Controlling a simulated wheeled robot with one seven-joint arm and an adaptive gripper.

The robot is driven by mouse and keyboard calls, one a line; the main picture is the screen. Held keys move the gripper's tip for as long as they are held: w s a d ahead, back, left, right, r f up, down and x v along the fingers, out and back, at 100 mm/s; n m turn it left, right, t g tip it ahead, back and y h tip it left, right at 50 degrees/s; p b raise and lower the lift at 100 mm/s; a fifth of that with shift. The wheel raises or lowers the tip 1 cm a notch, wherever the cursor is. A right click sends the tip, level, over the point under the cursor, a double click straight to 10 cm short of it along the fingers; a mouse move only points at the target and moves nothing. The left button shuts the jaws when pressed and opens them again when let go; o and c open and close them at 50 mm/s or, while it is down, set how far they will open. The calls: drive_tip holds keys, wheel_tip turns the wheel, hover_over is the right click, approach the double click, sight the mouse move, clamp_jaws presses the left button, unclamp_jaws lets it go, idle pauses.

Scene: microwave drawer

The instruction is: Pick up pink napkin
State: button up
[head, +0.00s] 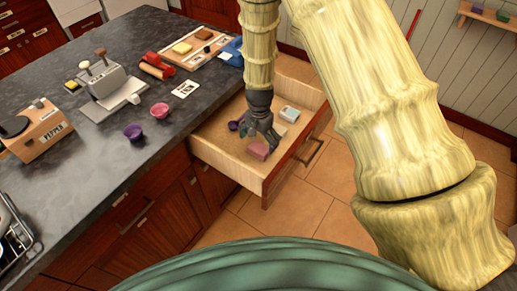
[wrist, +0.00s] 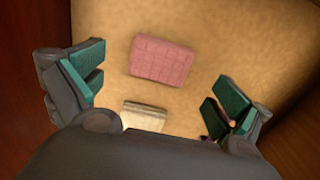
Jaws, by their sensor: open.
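The pink napkin (head: 258,151) lies on the floor of the open wooden drawer (head: 226,167), near the drawer's front. In the wrist view the pink napkin (wrist: 162,61) is a folded pink block with a grid texture, lying flat and fully visible. My gripper (head: 262,143) hangs down into the drawer, just above the napkin. In the wrist view my gripper (wrist: 161,92) is open, with its fingers spread wide to the left and right and nothing between the pads. The napkin lies a little beyond the line between the fingertips.
A cream block (wrist: 143,116) lies beside the napkin, close under my gripper. A purple item (head: 235,125) and a pale box (head: 289,113) are also in the drawer. The drawer walls surround the space. A dark counter (head: 185,115) stands to the left, with cups on it.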

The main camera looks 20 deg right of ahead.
sight(259, 147)
drive_tip(key=shift+f+p, duration=0.5)
drive_tip(key=shift+f, duration=1.3)
drive_tip(key=c, duration=1)
